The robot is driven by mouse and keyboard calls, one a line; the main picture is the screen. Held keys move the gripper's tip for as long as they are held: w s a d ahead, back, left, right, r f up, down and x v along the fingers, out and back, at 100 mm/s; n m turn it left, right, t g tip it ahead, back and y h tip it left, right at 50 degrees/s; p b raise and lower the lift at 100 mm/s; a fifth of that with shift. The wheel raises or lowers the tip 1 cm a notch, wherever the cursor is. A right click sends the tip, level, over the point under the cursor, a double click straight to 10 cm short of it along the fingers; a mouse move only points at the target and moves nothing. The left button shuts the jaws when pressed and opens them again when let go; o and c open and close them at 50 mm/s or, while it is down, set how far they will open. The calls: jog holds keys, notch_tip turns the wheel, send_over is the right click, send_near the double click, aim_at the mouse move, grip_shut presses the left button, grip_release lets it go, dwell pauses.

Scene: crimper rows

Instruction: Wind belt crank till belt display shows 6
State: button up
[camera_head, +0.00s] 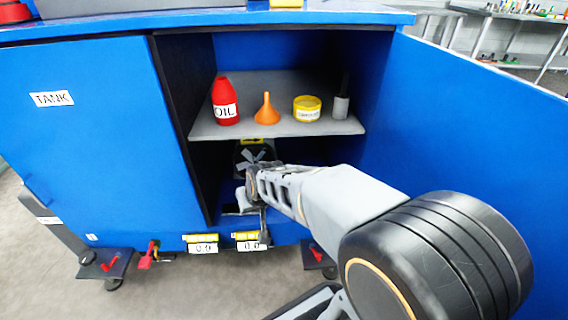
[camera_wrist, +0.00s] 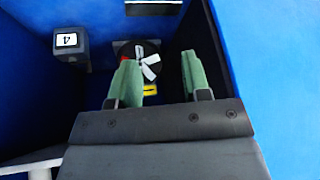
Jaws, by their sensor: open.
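A black round wheel with pale spokes, possibly the belt crank, sits deep in the lower bay of the open blue cabinet. It shows in the head view (camera_head: 254,154) and the wrist view (camera_wrist: 148,62), with a yellow label (camera_wrist: 150,89) beside it. My gripper (camera_wrist: 158,58) is open, its two green fingers apart and empty, pointing toward the wheel. I cannot tell whether this is the belt display. My arm hides part of the bay in the head view.
The shelf (camera_head: 300,130) above holds a red oil bottle (camera_head: 225,102), an orange funnel (camera_head: 267,110), a yellow tin (camera_head: 307,108) and a grey cylinder (camera_head: 341,101). The open right door (camera_head: 480,130) flanks my arm. Two lower plates (camera_head: 203,248) seem to read 0.0.

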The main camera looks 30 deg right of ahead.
jog(key=w+d+f+m+t+h, duration=0.1)
jog(key=w+d+f+m+t, duration=0.2)
jog(key=w, duration=0.7)
jog(key=m+t+h+p, duration=0.1)
jog(key=m+t+h, duration=0.35)
jog(key=h, duration=0.75)
send_near(298, 161)
jog(key=b+x, duration=0.1)
jog(key=x, duration=0.2)
jog(key=b+x, duration=0.1)
jog(key=x, duration=0.3)
jog(key=b+x, duration=0.2)
jog(key=x, duration=0.1)
jog(key=shift+w+d+f, duration=0.15)
jog(key=shift+w+f, duration=0.05)
jog(key=shift+f, duration=0.05)
jog(key=shift+c, duration=0.2)
grip_shut()
